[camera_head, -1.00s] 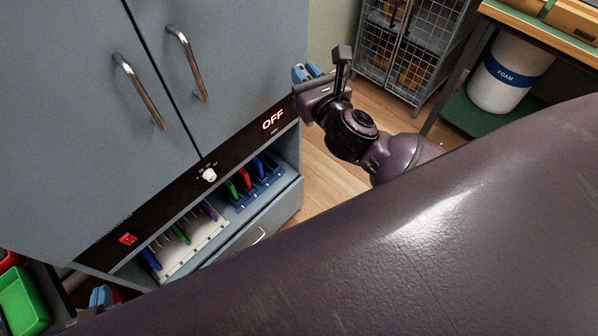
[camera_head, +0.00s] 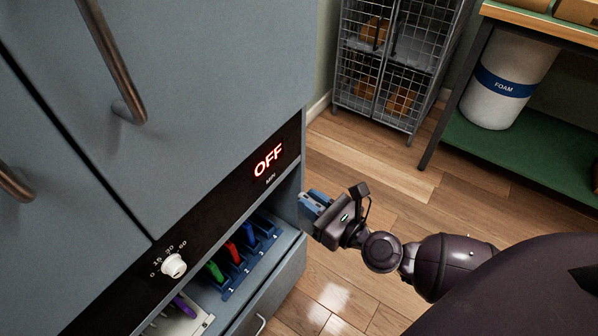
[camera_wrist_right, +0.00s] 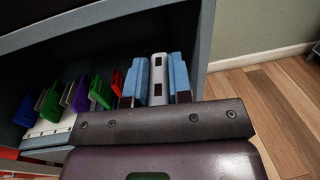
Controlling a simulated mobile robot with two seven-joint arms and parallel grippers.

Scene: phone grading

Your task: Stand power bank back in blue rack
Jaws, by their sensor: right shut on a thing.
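My right gripper (camera_head: 312,203) is just outside the right end of the cabinet's open shelf, to the right of the blue rack. In the right wrist view its two blue fingers are shut on the power bank (camera_wrist_right: 158,78), a pale grey slab standing upright between them. In the head view the power bank cannot be made out clearly. The blue rack (camera_head: 232,286) is on the shelf and holds upright green (camera_head: 214,271), red (camera_head: 233,252) and blue (camera_head: 250,236) devices. My left gripper is out of view.
A white rack (camera_head: 201,322) with a purple device (camera_head: 183,306) sits farther left on the shelf. The cabinet side wall (camera_wrist_right: 207,40) stands close to the gripper. A dial (camera_head: 173,265) and a lit OFF sign (camera_head: 268,161) are above the shelf. Wooden floor to the right is clear.

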